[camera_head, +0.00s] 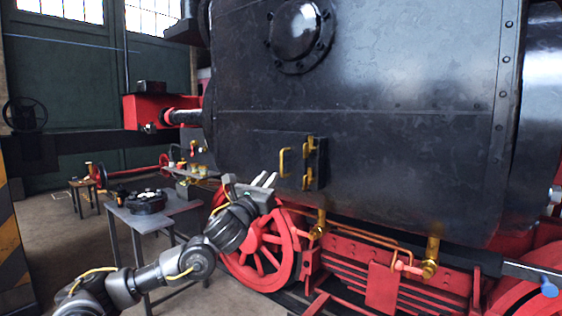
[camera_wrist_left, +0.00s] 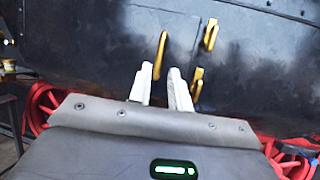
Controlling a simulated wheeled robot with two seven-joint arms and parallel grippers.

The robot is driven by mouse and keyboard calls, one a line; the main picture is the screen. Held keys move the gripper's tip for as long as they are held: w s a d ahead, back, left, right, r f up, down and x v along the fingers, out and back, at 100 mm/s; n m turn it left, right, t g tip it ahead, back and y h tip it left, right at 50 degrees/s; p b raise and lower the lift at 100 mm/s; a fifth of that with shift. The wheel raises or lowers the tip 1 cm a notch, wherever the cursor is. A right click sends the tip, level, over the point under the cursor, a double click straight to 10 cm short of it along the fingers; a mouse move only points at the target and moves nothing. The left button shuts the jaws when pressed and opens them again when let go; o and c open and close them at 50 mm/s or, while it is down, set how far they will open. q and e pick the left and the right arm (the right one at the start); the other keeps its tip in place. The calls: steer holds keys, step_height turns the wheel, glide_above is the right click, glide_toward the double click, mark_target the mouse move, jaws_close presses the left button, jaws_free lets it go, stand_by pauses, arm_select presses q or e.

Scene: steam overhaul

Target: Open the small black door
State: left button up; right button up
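The small black door (camera_head: 267,148) is a flat panel low on the black locomotive side and looks closed. A vertical gold handle (camera_head: 283,162) stands on it, with two gold hinges (camera_head: 308,146) to the right of the handle. My left gripper (camera_head: 267,180) is just below and left of the handle, its two pale fingers pointing up at the door. My right gripper is not seen.
Below the door are a red spoked wheel (camera_head: 262,255) and gold pipes with red fittings (camera_head: 370,247). A grey metal table (camera_head: 180,207) bearing a black round part (camera_head: 147,201) stands left of my left gripper. A small wooden stool (camera_head: 83,184) is farther back.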

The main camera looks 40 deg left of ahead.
mark_target(281, 162)
arm_select(q)
steer(key=p+x, duration=0.4)
steer(key=x, duration=0.5)
steer(key=shift+w+p, duration=0.25)
steer(key=shift+p, duration=0.15)
jaws_close()
